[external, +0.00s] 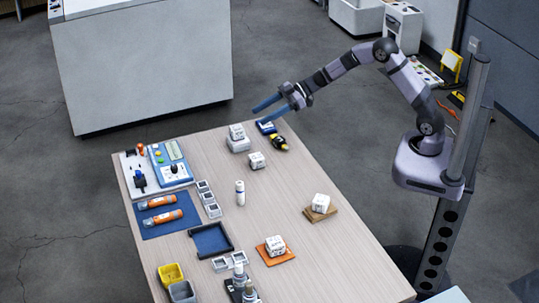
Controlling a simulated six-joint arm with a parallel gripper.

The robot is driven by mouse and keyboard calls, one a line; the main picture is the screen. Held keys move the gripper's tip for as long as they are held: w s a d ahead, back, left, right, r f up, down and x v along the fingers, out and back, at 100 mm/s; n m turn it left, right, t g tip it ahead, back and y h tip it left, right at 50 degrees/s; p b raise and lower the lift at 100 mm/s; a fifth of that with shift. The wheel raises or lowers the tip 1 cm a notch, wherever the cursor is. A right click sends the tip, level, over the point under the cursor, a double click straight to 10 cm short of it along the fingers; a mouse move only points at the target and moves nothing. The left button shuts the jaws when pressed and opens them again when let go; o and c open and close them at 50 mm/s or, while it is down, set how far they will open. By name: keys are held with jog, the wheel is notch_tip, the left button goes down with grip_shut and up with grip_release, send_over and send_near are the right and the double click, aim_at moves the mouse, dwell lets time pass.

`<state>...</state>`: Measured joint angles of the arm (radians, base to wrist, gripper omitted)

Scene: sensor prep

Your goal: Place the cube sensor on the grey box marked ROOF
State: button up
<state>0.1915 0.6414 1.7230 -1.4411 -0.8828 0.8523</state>
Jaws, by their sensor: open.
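A white cube sensor (237,131) with dark markings rests on a light grey box (238,146) near the far end of the table. The lettering on this box is too small to read, so I cannot tell whether it says ROOF. Similar white cubes are a small one (257,160) close by, one (320,203) on a brown wooden block (331,212), and one (275,243) on an orange pad (288,257). My gripper (260,115) has blue fingers spread apart with nothing between them. It is raised near the table's far end, to the right of the cube on the grey box.
A white bottle (240,193) stands mid-table. Orange tubes (161,218), a dark blue tray (211,240) and yellow bin (170,274) occupy the left. The table's right side has bare room.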

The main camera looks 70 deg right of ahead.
jog(key=shift+s+d, duration=0.1)
jog(key=shift+d+r, duration=0.1)
jog(key=s+d+m+t+h, duration=0.1)
jog(key=s+d+m+h, duration=0.2)
jog(key=d+m+h, duration=0.35)
jog(key=s+d+f+g+h, duration=0.25)
jog(key=s+d+h, duration=0.2)
jog(key=s, duration=0.45)
jog(key=s+a+f+m+g, duration=0.1)
jog(key=s+f+g, duration=0.2)
jog(key=s, duration=1)
jog(key=s+a+f+m+g+y, duration=0.1)
jog(key=s+g, duration=0.4)
jog(key=s, duration=0.7)
notch_tip(320, 180, down, 2)
jog(key=shift+s+a+f, duration=0.2)
jog(key=shift+s+a, duration=0.2)
jog(key=shift+a, duration=0.3)
